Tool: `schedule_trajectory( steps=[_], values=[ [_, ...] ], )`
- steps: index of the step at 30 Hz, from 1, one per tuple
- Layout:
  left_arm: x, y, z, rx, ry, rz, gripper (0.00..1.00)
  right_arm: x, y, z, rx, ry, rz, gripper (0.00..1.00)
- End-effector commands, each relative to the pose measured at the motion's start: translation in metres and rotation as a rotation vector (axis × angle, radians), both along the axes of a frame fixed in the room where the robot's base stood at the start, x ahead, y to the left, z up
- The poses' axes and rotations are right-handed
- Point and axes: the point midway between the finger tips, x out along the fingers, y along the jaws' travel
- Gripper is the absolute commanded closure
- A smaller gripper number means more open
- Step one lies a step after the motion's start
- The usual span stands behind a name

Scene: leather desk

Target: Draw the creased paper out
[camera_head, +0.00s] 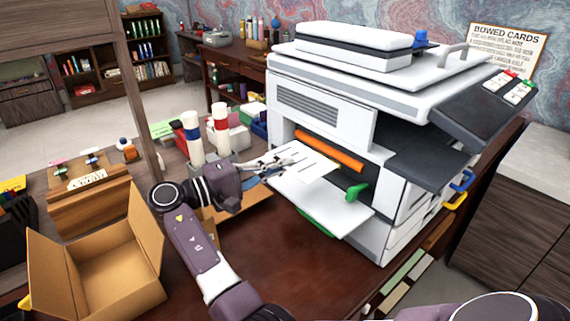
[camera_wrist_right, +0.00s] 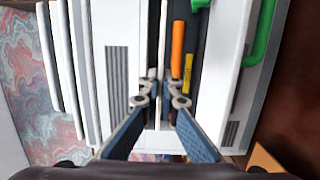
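A white creased paper (camera_head: 308,162) with dark lines lies flat, reaching from the opened front of the white printer (camera_head: 325,122) out over its lowered flap (camera_head: 332,202). My right gripper (camera_head: 280,163) is at the paper's left outer end. In the right wrist view its fingers (camera_wrist_right: 161,88) come close together, one on each side of a thin pale edge that looks like the paper seen edge-on. Whether the fingertips touch the sheet cannot be made out. An orange roller (camera_head: 330,151) and a green lever (camera_head: 357,191) are by the printer opening. My left gripper is out of view.
An open cardboard box (camera_head: 112,275) stands at the front left of the desk. Red- and blue-banded white tubes (camera_head: 220,126) stand behind my right arm. The desk in front of the printer (camera_head: 290,255) is clear. A dark panel (camera_head: 470,110) juts from the printer's right side.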

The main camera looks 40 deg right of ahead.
Motion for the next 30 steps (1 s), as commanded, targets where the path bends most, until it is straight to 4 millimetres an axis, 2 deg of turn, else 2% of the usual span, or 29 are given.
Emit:
schedule_trajectory(
  steps=[1, 8, 21, 30],
  values=[
    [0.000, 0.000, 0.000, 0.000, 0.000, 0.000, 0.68, 0.001, 0.009, -0.004, 0.016, 0.005, 0.013, 1.00],
    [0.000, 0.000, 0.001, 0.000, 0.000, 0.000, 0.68, 0.001, 0.009, -0.005, 0.017, 0.007, 0.014, 1.00],
    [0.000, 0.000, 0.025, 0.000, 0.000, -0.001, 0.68, 0.001, 0.010, 0.024, 0.017, 0.009, 0.015, 1.00],
    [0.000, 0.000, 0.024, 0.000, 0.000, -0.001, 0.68, 0.001, 0.010, 0.024, 0.017, 0.009, 0.015, 1.00]
  ],
)
